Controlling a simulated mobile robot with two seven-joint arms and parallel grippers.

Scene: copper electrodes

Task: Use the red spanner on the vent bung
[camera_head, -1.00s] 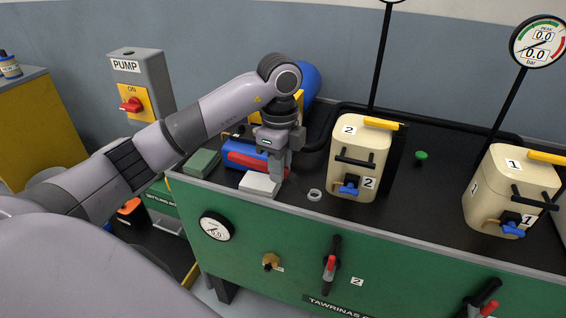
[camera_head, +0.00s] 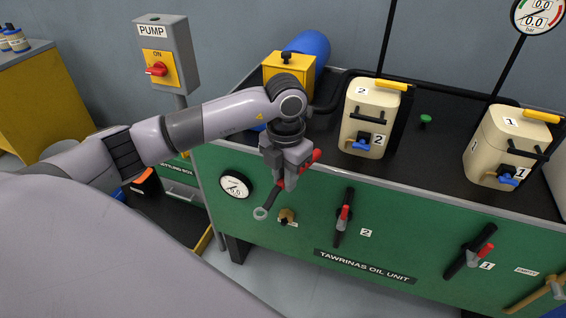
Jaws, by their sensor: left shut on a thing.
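My left gripper (camera_head: 286,181) is shut on the red spanner (camera_head: 311,158) in front of the upper edge of the green panel. The red handle sticks out to the right of the fingers. The dark shank slants down to the left and ends in a grey ring. The vent bung, a small brass fitting (camera_head: 287,216), sits low on the green panel. The spanner's ring shows just left of the bung and appears apart from it; the depth gap is hard to tell. The gripper covers the middle of the spanner. My right gripper is out of view.
A round gauge (camera_head: 236,184) is left of the bung. A red-handled lever (camera_head: 343,216) marked 2 is to its right. Cream canisters 2 (camera_head: 370,108) and 1 (camera_head: 508,140) stand on the black top (camera_head: 420,165). The pump box (camera_head: 168,55) is behind my left arm.

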